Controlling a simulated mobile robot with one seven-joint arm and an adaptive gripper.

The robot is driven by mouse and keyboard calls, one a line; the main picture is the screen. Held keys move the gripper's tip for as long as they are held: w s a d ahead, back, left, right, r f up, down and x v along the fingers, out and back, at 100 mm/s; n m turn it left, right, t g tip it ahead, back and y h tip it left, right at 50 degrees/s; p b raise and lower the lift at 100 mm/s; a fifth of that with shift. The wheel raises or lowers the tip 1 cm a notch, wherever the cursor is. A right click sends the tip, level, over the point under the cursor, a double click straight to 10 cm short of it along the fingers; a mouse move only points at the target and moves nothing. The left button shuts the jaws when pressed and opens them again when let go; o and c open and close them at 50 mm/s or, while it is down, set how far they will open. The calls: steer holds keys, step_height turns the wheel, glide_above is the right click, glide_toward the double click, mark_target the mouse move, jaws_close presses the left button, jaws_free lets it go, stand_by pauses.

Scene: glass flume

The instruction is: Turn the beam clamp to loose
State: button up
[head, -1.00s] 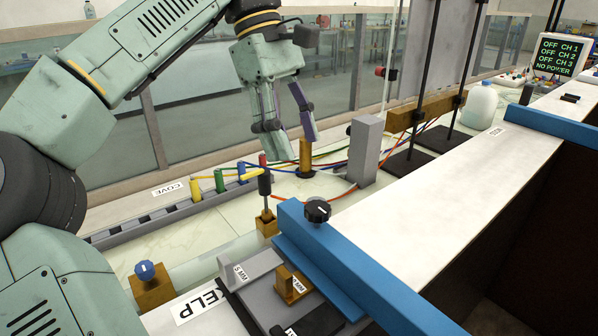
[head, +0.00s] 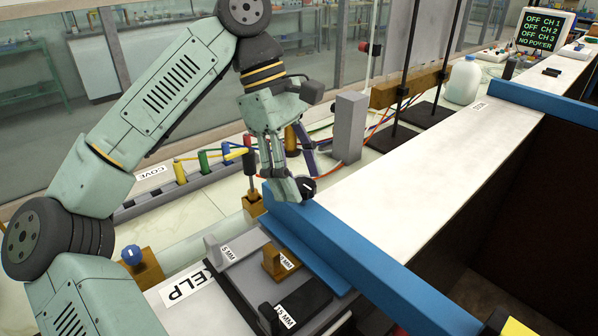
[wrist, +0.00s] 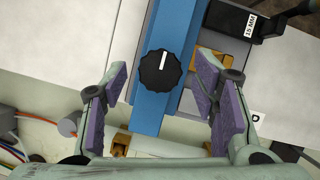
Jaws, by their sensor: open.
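The beam clamp is a black scalloped knob (head: 307,187) with a white pointer mark, on the end of the near blue beam (head: 365,262). In the wrist view the knob (wrist: 160,71) sits on the blue beam (wrist: 168,25), and its white mark points toward the top of the picture. My gripper (head: 291,192) is at the knob in the head view and partly covers it. In the wrist view my gripper (wrist: 162,78) has its purple-padded fingers wide open, one on each side of the knob, with clear gaps to it. I cannot tell the height between fingertips and knob.
Marked blocks, including a black 15 MM one (head: 285,310) and a brass one (head: 278,263), lie beside the beam. A blue knob (head: 132,254) stands on a brass block. Colored plugs with cables (head: 203,160) and a grey post (head: 350,125) stand behind my gripper.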

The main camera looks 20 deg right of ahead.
steer(key=shift+f, duration=0.1)
steer(key=c, duration=1.2)
steer(key=shift+o, duration=0.2)
